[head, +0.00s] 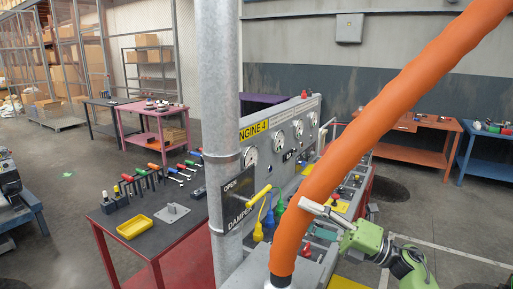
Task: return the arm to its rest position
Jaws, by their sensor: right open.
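My right arm (405,262), green, comes in from the lower right. Its right gripper (317,207) points left, with its pale fingers open and nothing seen between them. The fingers overlap the thick orange hose (375,120) in the picture; I cannot tell whether they touch it. The gripper is to the right of the yellow damper handle (260,195) and above the engine console. My left gripper is not in view.
A grey pipe (219,120) stands upright near the middle. The gauge panel (275,143) marked "ENGINE 4" is behind the hose. A red-legged tool table (155,222) holds screwdrivers and a yellow tray (134,227). Open floor (440,195) lies right of the console.

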